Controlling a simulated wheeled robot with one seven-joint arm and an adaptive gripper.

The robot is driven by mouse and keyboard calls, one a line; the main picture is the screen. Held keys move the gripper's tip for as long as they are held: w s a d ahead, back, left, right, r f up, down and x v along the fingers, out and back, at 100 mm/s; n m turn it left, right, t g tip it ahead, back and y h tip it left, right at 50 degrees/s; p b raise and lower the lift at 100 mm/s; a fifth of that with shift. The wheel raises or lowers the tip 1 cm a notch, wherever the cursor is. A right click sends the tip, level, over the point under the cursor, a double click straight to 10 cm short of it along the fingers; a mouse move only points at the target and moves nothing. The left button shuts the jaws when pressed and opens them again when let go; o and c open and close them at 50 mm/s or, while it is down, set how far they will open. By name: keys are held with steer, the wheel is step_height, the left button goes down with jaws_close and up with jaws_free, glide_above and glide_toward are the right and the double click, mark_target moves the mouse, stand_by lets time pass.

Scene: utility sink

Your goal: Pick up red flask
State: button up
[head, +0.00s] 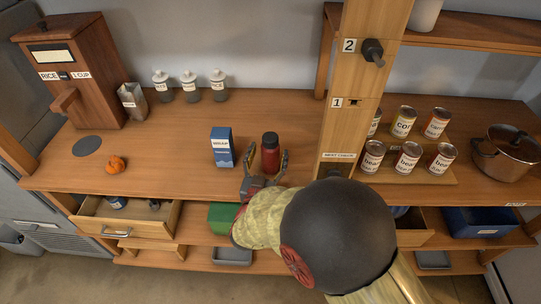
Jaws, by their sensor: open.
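The red flask (271,160) with a dark cap stands upright on the wooden counter, left of the wooden post. My gripper (268,158) is open at the counter's front part, with one finger on each side of the flask in the picture. Whether the fingers touch it cannot be told. The flask's lower end is partly hidden by my gripper. My arm fills the lower middle of the view.
A blue box (222,147) stands just left of my gripper. The wooden post (361,90) rises close on the right, with several cans (408,157) beyond it. An orange lump (116,164) lies at left. An open drawer (126,217) juts out below.

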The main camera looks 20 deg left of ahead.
mark_target(269, 143)
steer(key=w, duration=0.3)
steer(key=shift+w+a+r+b, duration=0.1)
steer(key=shift+w+a+b, duration=0.1)
steer(key=shift+b, duration=0.1)
steer(key=c, duration=0.3)
steer(key=c, duration=1.1)
steer(key=shift+r, duration=0.15)
steer(key=shift+c, duration=0.6)
steer(key=shift+r+p, duration=0.3)
steer(key=shift+r, duration=0.25)
step_height(269, 143, up, 3)
steer(key=shift+s+f+p, duration=0.15)
steer(key=shift+p, duration=0.4)
steer(key=s+d+r+p, duration=0.3)
steer(key=s+r, duration=0.6)
steer(key=s, duration=0.4)
steer(key=shift+d+p, duration=0.35)
steer(key=shift+d, duration=0.5)
